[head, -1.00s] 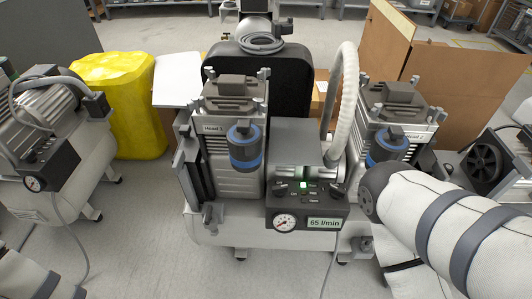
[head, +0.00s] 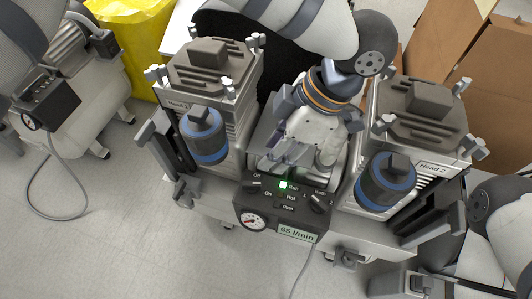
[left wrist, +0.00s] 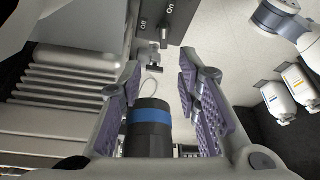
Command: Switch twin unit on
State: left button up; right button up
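The twin unit stands in the middle of the head view, with the Head 1 block (head: 212,75) on the left and the Head 2 block (head: 425,118) on the right. Its dark control box (head: 272,207) carries an Off/On knob (head: 257,185), a 1/Both/2 knob (head: 317,202), a lit green lamp (head: 283,185) and a gauge (head: 251,221). My left gripper (head: 308,130) is between the heads, above and behind the box. In the left wrist view it (left wrist: 158,75) is open and empty; a knob (left wrist: 164,37) marked On lies beyond the fingertips. My right gripper is not recognisable.
Blue-banded filters (head: 204,135) (head: 387,180) stick out in front of both heads. Another compressor (head: 62,100) stands at the left, with a yellow bag (head: 130,35) behind it. Cardboard (head: 453,45) is at the back right.

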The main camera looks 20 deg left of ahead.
aim_at(249, 183)
pick_arm(q)
jog(key=x, duration=0.4)
jog(key=b+x, duration=0.1)
jog(key=x, duration=0.2)
jog(key=b+x, duration=0.1)
jog(key=x, duration=0.3)
jog(key=shift+s+a+f, duration=0.15)
jog(key=shift+s+f, duration=0.1)
jog(key=shift+s, duration=0.1)
pick_arm(e)
jog(key=x, duration=0.2)
jog(key=shift+s+f, duration=0.1)
jog(key=shift+s, duration=0.2)
pick_arm(q)
jog(key=shift+c, duration=0.2)
grip_shut()
jog(key=shift+r, duration=0.1)
pick_arm(e)
jog(key=shift+w, duration=0.1)
